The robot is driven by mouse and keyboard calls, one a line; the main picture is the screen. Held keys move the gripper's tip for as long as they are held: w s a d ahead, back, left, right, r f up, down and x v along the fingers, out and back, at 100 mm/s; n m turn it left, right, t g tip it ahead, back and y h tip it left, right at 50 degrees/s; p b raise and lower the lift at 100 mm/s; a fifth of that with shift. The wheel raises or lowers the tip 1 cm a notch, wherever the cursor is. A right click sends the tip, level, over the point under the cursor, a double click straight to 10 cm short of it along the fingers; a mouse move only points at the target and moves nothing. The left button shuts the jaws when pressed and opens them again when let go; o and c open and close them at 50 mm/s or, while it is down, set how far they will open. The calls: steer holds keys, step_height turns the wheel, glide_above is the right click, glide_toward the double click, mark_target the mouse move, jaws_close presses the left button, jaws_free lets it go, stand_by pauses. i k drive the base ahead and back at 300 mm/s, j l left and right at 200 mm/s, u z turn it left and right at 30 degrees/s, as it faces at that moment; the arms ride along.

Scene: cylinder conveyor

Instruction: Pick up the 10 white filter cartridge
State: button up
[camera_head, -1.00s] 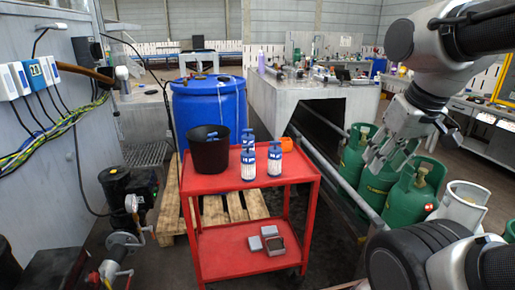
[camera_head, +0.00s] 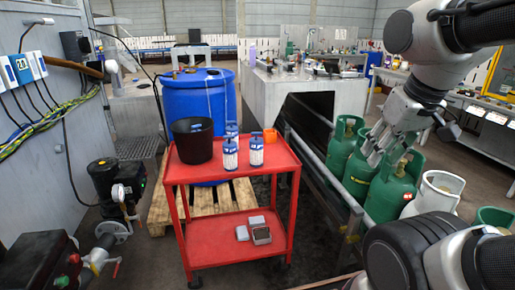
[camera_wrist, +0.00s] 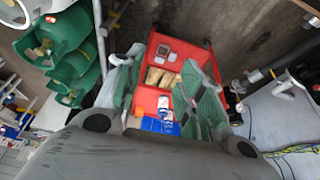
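White filter cartridges with blue tops stand upright on the top of a red cart (camera_head: 200,176). One cartridge (camera_head: 230,158) is at the front middle, another (camera_head: 256,152) is to its right, and a third (camera_head: 232,131) is partly hidden behind them. I cannot read any numbers on them. In the wrist view, a cartridge (camera_wrist: 163,106) shows small and far off between the fingers. My gripper (camera_head: 374,155) is open and empty, in the air to the right of the cart and apart from it. Its spread fingers also show in the wrist view (camera_wrist: 160,100).
A black bucket (camera_head: 193,143) and an orange item (camera_head: 270,135) stand on the cart top. Small grey boxes (camera_head: 259,235) lie on its lower shelf. A blue drum (camera_head: 200,98) stands behind. Green gas cylinders (camera_head: 391,188) and a rail (camera_head: 325,170) are at right.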

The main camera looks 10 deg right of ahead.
mark_target(256, 143)
steer(key=i, duration=1.25)
